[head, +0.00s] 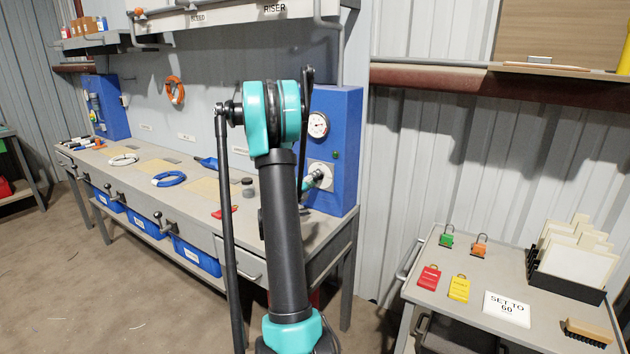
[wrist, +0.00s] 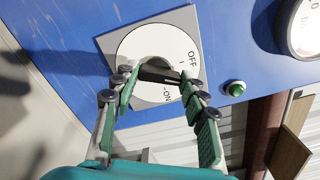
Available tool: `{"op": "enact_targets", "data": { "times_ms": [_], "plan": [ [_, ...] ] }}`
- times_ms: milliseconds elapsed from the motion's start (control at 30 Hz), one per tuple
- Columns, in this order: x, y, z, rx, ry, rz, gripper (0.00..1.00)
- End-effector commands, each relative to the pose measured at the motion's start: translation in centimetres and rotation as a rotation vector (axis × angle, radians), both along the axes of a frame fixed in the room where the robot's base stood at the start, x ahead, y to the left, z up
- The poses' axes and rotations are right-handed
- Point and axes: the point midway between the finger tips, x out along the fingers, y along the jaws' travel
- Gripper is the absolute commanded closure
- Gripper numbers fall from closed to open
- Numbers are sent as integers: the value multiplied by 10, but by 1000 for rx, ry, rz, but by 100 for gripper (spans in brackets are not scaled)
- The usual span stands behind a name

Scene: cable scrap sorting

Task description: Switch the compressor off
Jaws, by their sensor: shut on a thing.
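The compressor's blue cabinet (head: 345,120) stands at the right end of the workbench in the head view. On its face is a round white switch plate (wrist: 133,50) marked OFF and ON, with a dark rotary handle (wrist: 160,75) at its middle. In the wrist view my gripper (wrist: 157,84) has its fingers on both sides of the handle and is shut on it. The handle lies crosswise between the fingers; its exact pointing is hard to tell. In the head view my arm partly covers the cabinet, and the gripper is at the switch plate (head: 321,172).
A pressure gauge (head: 317,125) and a green button (wrist: 235,89) sit near the switch. The workbench (head: 190,195) holds cable coils and tools. At right, a grey cart (head: 430,270) carries padlocks, tags, a "SET TO 60" card (head: 507,308) and a brush (head: 588,333).

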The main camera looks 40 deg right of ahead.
Motion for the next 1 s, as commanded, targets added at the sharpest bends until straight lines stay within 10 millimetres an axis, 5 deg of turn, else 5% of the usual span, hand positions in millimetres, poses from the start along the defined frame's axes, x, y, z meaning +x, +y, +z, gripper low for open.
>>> {"op": "enact_targets", "data": {
  "times_ms": [500, 1000],
  "plan": [
    [1, 1, 0, -154, 374, 1, 86],
    [2, 1, 0, -203, 491, 1, 86]
  ]
}}
